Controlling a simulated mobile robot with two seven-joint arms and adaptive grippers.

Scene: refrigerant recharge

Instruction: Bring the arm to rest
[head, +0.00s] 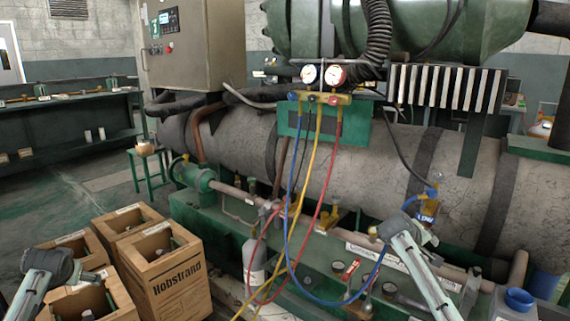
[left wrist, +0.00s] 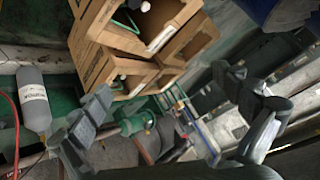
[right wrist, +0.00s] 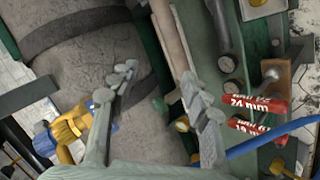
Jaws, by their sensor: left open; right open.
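My left gripper (left wrist: 163,88) is open and empty, above the floor near cardboard boxes; its arm also shows low left in the head view. My right gripper (right wrist: 160,76) is open and empty in front of the machine's lower rail. The gauge manifold (head: 322,98) hangs on the machine with blue, yellow and red hoses. The blue hose (head: 290,215) loops down and up toward the right gripper; its far end is partly hidden.
Several open boxes (head: 181,283) stand on the floor at lower left. A grey cylinder (head: 254,262) stands beside the machine and also shows in the left wrist view (left wrist: 34,98).

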